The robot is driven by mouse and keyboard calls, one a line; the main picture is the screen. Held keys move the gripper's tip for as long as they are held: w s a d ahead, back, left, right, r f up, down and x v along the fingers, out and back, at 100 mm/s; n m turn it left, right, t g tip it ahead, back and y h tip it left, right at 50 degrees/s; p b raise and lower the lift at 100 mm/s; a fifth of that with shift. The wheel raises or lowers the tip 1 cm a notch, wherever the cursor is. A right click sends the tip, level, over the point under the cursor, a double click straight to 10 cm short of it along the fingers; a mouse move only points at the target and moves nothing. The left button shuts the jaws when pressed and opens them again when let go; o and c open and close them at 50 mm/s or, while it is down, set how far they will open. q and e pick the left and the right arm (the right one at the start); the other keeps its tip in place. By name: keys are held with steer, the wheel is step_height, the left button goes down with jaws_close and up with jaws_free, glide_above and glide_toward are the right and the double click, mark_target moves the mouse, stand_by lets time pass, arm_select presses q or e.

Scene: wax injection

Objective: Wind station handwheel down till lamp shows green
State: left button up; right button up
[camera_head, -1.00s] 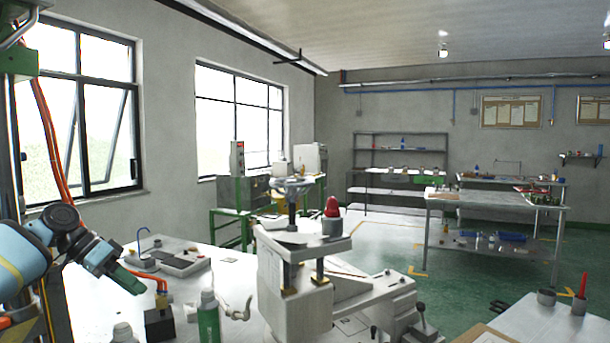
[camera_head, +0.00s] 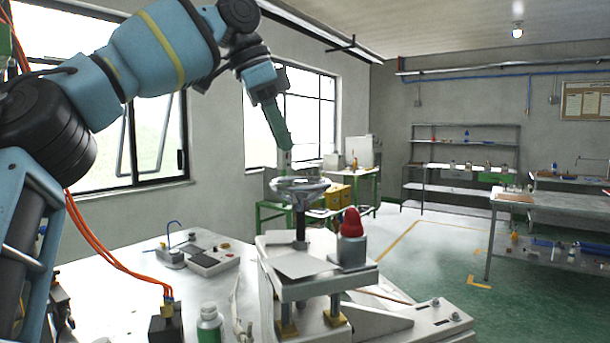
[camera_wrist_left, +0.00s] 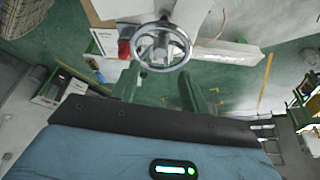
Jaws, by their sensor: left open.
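The silver handwheel (camera_head: 299,187) sits on a dark upright screw above the station's white press (camera_head: 305,263). The lamp (camera_head: 351,222) is a red dome on a grey base, just right of the wheel. I see no green on it. My left gripper (camera_head: 282,138) is raised above the handwheel in the head view, with its green fingers pointing down. In the left wrist view, the gripper (camera_wrist_left: 160,90) has its two fingers spread apart with nothing between them. There the handwheel (camera_wrist_left: 159,45) lies beyond the fingertips. My right gripper is out of view.
The bench (camera_head: 110,262) carries a grey control box (camera_head: 210,260) and a green bottle (camera_head: 209,324) left of the press. Metal shelves (camera_head: 462,135) stand at the back wall. Green floor is open to the right of the press.

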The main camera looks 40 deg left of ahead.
mark_target(299, 181)
arm_select(q)
steer(key=x, duration=0.7)
steer(key=shift+w+d+f, duration=0.1)
steer(key=shift+f, duration=0.25)
jaws_close()
stand_by(0.3)
